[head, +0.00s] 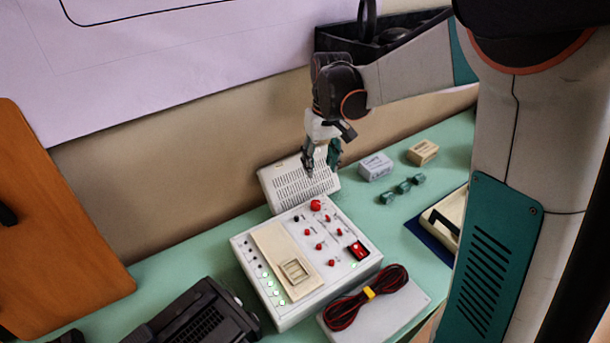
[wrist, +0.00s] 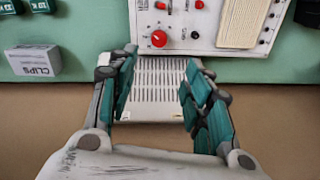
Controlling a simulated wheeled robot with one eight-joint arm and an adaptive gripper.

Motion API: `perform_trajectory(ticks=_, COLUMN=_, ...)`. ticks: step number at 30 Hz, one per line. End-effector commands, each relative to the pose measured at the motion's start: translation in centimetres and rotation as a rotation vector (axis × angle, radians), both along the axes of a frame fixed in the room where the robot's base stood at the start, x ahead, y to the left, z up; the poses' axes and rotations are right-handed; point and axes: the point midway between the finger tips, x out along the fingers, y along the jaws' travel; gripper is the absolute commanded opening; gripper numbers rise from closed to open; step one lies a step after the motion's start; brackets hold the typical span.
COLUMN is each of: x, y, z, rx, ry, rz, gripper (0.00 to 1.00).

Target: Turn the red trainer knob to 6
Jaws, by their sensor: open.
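The trainer (head: 343,275) is a white box with a cream panel and several red knobs and switches, on the green table in the head view. Its large round red knob (head: 316,205) is near the back edge; it also shows in the wrist view (wrist: 159,38), with a pale mark on it. The numbers around it are too small to read. My gripper (head: 322,168) is open and empty, above the vented box behind the trainer. In the wrist view the fingers (wrist: 160,66) stand apart, short of the knob and not touching it.
A vented white box (head: 300,183) stands behind the trainer. A clips box (head: 375,167), a tan box (head: 422,152) and green pieces (head: 403,188) lie to the right. A red-black cable coil (head: 365,297) is in front, a dark device (head: 200,315) at left.

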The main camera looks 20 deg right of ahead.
Motion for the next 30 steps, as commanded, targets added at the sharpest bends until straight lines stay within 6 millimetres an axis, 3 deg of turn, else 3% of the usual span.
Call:
perform_trajectory(ticks=11, x=0.8, y=0.1, z=-3.3, rx=0.003, ry=0.024, rz=0.006, gripper=0.46)
perform_trajectory(ticks=24, x=0.7, y=0.5, z=-11.7, rx=0.002, ry=0.023, rz=0.007, gripper=0.46)
perform_trajectory(ticks=30, x=0.7, y=0.6, z=-14.1, rx=0.002, ry=0.022, rz=0.007, gripper=0.46)
